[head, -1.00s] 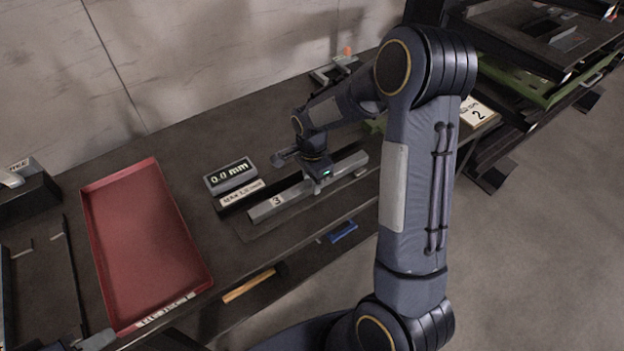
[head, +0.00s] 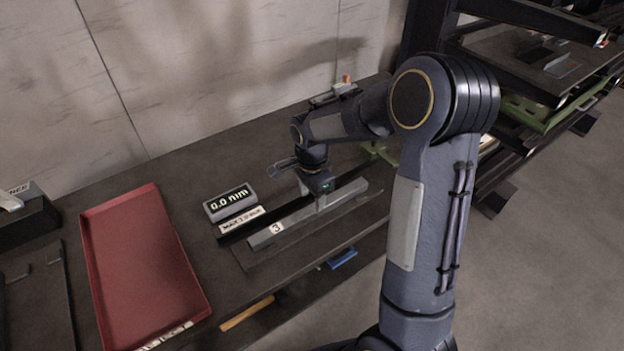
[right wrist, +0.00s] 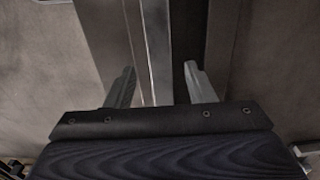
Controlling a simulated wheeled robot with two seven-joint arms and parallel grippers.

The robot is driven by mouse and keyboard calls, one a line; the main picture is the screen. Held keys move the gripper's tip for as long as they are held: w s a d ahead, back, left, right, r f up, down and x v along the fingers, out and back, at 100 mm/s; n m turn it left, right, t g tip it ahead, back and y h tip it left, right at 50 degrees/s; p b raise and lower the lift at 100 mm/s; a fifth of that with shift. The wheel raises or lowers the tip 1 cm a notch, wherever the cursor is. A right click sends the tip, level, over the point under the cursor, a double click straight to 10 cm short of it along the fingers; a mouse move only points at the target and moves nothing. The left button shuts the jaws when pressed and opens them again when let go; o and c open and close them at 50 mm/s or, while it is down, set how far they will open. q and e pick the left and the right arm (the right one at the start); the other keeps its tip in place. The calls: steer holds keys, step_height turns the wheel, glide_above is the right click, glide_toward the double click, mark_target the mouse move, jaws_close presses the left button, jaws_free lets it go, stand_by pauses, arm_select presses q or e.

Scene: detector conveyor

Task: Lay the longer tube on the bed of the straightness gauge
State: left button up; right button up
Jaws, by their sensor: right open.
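The straightness gauge has a grey readout (head: 231,202) showing 0.0 mm. Beside it is a long grey bar (head: 345,195) with a white tag 3, lying on a dark base plate (head: 262,258). I cannot tell whether this bar is the tube or part of the gauge. My right gripper (head: 320,205) is over the bar's middle, pointing down, open. In the right wrist view its fingers (right wrist: 160,88) are apart, with bright metal (right wrist: 152,45) and a dark gap between them; contact cannot be told. No second tube is clearly visible. My left gripper is out of view.
A red tray (head: 145,265) lies left of the gauge. A dark rack (head: 35,285) and a dark box (head: 30,215) are at the far left. Shelving with a green tray (head: 530,112) stands at the right. The bench between tray and gauge is clear.

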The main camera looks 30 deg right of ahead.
mark_target(312, 209)
step_height(312, 209, up, 7)
steer(key=s+a+r+n+t+y, duration=0.2)
steer(key=s+n, duration=0.5)
steer(key=s, duration=0.4)
steer(key=s+a+r+n+t+y, duration=0.1)
steer(key=s+a+r+n+t, duration=0.2)
steer(key=s+a+n, duration=0.2)
steer(key=shift+s+a+n+t+y, duration=0.15)
steer(key=shift+s+n+t+y, duration=0.2)
steer(key=shift+s+n, duration=2.05)
steer(key=shift+s+r+m, duration=0.1)
steer(key=shift+s+m, duration=0.6)
